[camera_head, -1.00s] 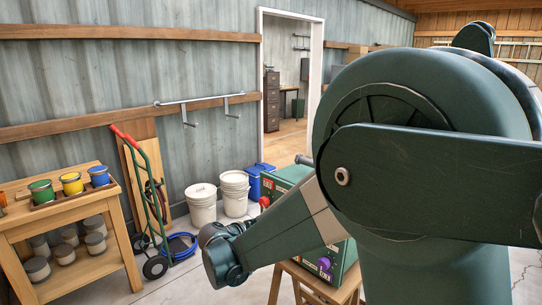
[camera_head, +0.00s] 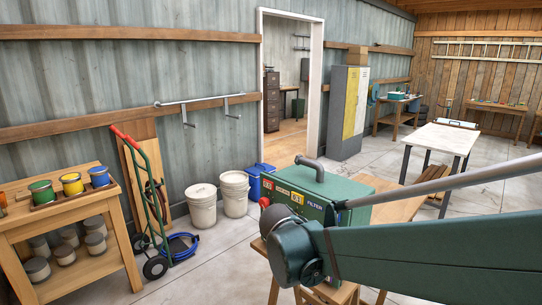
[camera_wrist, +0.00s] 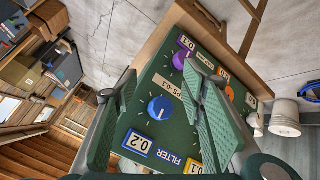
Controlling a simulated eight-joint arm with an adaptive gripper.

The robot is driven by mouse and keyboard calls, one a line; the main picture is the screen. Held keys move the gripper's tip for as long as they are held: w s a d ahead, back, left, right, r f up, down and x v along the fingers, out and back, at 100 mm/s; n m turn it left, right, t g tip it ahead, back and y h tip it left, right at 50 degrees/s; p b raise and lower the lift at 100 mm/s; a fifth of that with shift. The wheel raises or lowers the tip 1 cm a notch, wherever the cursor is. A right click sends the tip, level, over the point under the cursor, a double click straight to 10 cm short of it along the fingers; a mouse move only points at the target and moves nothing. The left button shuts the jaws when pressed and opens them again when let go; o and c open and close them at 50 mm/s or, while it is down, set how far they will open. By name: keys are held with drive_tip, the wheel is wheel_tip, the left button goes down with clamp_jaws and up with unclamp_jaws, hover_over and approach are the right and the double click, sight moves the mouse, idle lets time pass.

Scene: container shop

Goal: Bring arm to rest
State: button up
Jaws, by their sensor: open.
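My gripper (camera_wrist: 160,72) shows in the wrist view with its two green-padded fingers spread apart and nothing between them. Behind the fingers is the front panel of a green filter box (camera_wrist: 145,125), with a blue knob (camera_wrist: 160,110), a purple knob (camera_wrist: 179,60) and an orange knob (camera_wrist: 229,94). I cannot tell the exact gap between fingers and panel. In the head view the green box (camera_head: 325,192) stands on a wooden table (camera_head: 405,208). My arm reaches in from the right and covers part of the box front; my fingers are hidden there.
A wooden shelf with paint tins (camera_head: 70,228), a hand truck (camera_head: 150,200) and white buckets (camera_head: 202,207) stand at the left. A blue bin (camera_head: 260,180) is behind the box. A locker (camera_head: 348,112) and a white-topped table (camera_head: 443,140) stand beyond, with open floor between.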

drive_tip(key=s+d+n+y, duration=0.1)
drive_tip(key=s+d+y, duration=0.2)
drive_tip(key=s, duration=0.8)
drive_tip(key=s+d+r+t+y+p, duration=0.1)
drive_tip(key=s+d+y, duration=0.2)
drive_tip(key=s, duration=0.9)
drive_tip(key=shift+r+n+p, duration=0.2)
drive_tip(key=shift+n+p, duration=0.1)
drive_tip(key=shift+n, duration=0.1)
idle(1.6)
